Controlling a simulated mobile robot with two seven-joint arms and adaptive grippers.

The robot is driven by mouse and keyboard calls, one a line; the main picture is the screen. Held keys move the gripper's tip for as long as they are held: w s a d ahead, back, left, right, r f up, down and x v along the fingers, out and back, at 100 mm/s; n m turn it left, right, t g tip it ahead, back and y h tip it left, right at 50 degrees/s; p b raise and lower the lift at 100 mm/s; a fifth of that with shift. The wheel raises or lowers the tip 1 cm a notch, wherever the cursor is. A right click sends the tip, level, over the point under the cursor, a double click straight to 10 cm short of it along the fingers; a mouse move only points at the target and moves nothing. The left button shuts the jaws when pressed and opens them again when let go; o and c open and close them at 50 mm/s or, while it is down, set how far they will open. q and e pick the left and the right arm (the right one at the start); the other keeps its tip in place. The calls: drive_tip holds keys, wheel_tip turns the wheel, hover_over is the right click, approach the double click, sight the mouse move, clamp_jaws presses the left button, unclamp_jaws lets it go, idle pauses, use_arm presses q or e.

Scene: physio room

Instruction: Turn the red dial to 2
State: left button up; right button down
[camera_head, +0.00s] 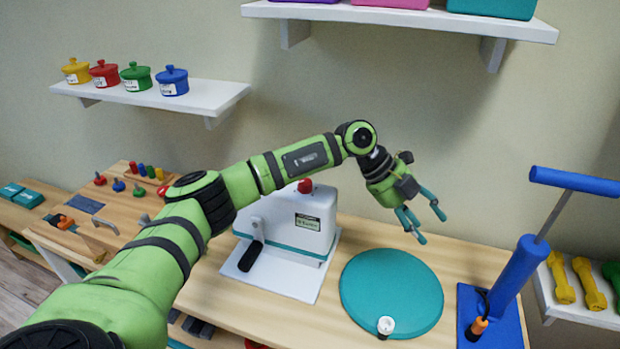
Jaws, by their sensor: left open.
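My left gripper (431,227) is open and empty, its teal fingers pointing down above the back of a round teal disc. A round red knob (305,186) sits on top of a white box-shaped device (302,222), left of the gripper and well apart from it. It may be the red dial. No number marks can be read on it, and my forearm passes just in front of its top edge. Small red knobs (100,179) also stand on the wooden board at the left. My right gripper is not in view.
The teal disc (391,285) with a small white knob lies on the wooden table. A blue post with a handle (520,265) stands at the right. A black lever (251,256) is on the device's left. Shelves with pots (172,80) and boxes (490,8) hang behind.

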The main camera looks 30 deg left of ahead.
use_arm(q)
drive_tip(key=w+a+r+n+y, duration=0.1)
drive_tip(key=a+r+n+y, duration=0.15)
drive_tip(key=a, duration=0.55)
drive_tip(key=a+r+n+y, duration=0.1)
drive_tip(key=a+y, duration=0.2)
drive_tip(key=a, duration=0.5)
wheel_tip(320, 180, up, 4)
drive_tip(key=n+g+y, duration=0.2)
drive_tip(key=y, duration=0.1)
hover_over(306, 181)
drive_tip(key=shift+r, duration=0.15)
drive_tip(key=shift+s+a, duration=0.2)
wheel_tip(306, 181, down, 6)
drive_tip(key=shift+w+p, duration=0.1)
drive_tip(key=shift+p, duration=1.05)
drive_tip(key=shift+d+f, duration=0.1)
drive_tip(key=shift+f, duration=0.3)
clamp_jaws()
